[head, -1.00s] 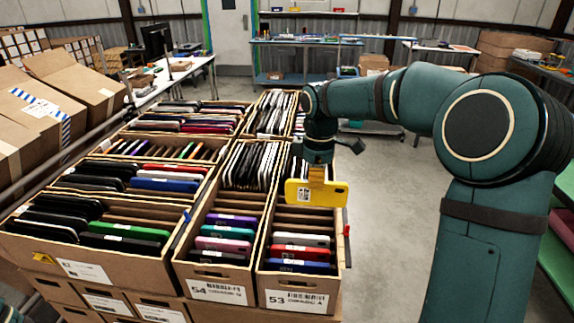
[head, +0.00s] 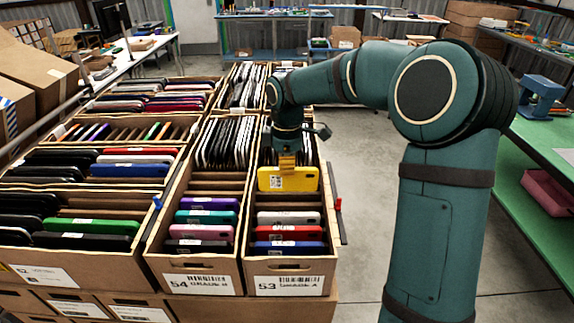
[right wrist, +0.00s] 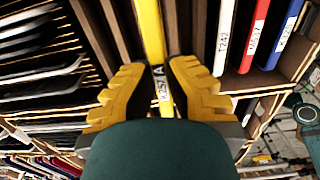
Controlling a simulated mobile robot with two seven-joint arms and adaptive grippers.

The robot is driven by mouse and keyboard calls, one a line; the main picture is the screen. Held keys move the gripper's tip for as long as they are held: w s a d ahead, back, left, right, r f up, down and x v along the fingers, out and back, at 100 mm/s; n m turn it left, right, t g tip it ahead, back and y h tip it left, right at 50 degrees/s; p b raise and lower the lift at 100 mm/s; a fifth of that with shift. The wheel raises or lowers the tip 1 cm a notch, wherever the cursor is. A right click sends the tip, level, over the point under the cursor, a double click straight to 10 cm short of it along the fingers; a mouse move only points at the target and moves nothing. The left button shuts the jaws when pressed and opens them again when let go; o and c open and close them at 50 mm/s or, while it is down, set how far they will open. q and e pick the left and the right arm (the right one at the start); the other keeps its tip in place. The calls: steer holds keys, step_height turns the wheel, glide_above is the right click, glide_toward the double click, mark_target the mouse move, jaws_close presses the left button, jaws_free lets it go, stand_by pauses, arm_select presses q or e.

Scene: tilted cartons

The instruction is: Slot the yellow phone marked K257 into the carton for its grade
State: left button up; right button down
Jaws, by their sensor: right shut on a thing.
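The yellow phone (head: 287,179) is held on edge at carton 53 (head: 318,268), whose label reads grade A. Its lower edge is at the carton's slots, behind the white phone (head: 288,217); how deep it sits is hidden. My right gripper (head: 288,161) is shut on its top edge. In the right wrist view the phone (right wrist: 150,30) stands between the yellow fingers (right wrist: 157,72), and its edge label shows 257 and A. White, red and blue phones stand in front of it in carton 53. My left gripper is not in view.
Carton 52 (head: 100,262) is further left. A green table (head: 545,195) stands at right. The floor between is clear.

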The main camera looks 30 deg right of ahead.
mark_target(287, 190)
steer(key=shift+f+b, duration=0.85)
steer(key=shift+f, duration=0.4)
steer(key=shift+f+b, duration=1.05)
steer(key=shift+f, duration=0.9)
steer(key=shift+f, duration=0.25)
steer(key=c, duration=1.1)
jaws_free()
steer(key=shift+o, duration=0.2)
step_height(287, 190, up, 12)
steer(key=shift+r, duration=0.1)
